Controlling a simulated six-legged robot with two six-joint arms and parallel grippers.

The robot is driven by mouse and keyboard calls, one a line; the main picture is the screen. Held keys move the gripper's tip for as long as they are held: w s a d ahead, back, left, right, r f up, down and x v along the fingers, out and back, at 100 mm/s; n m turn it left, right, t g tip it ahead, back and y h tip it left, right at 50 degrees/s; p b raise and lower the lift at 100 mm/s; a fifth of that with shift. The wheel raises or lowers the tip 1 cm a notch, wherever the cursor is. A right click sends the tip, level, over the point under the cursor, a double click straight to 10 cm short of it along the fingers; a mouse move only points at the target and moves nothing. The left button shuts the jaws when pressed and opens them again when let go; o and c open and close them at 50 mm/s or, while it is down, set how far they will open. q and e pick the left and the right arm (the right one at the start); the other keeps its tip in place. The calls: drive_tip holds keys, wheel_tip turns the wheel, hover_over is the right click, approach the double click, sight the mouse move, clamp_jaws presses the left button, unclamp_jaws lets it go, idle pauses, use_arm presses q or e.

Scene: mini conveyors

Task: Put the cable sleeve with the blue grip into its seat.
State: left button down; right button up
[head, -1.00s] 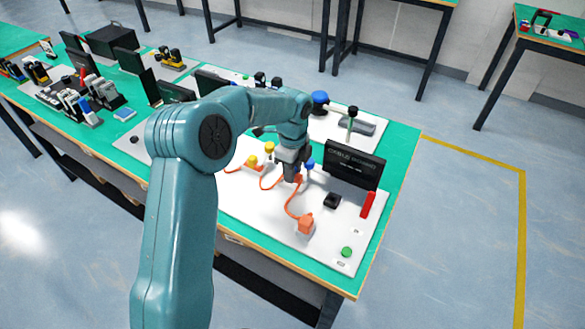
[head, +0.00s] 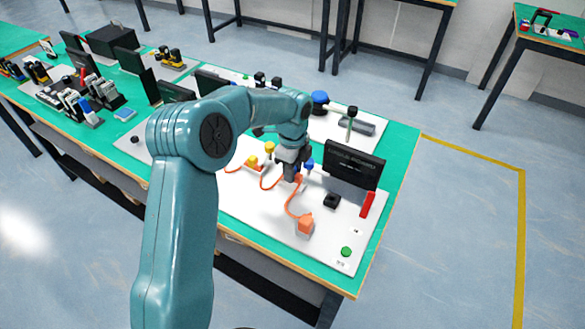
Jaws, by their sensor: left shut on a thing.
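My left gripper (head: 291,176) points down over the white board (head: 268,208) and is shut on a cable sleeve. An orange cable (head: 290,207) curves from there to an orange block (head: 305,223). A blue knob (head: 309,164) shows just right of the fingers; I cannot tell whether it belongs to the held sleeve. The seat cannot be made out. My right gripper is not in view.
A black display panel (head: 353,166) stands to the right. A black block (head: 332,200), red bar (head: 367,205) and green button (head: 346,251) are on the board's right part.

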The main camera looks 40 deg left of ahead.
use_arm(q)
drive_tip(key=shift+f, duration=0.15)
drive_tip(key=shift+f+b, duration=0.7)
drive_tip(key=shift+f, duration=0.2)
drive_tip(key=c, duration=0.8)
unclamp_jaws()
drive_tip(key=shift+o, duration=0.2)
wheel_tip(320, 180, up, 16)
drive_tip(key=p, duration=0.1)
drive_tip(key=shift+r, duration=0.15)
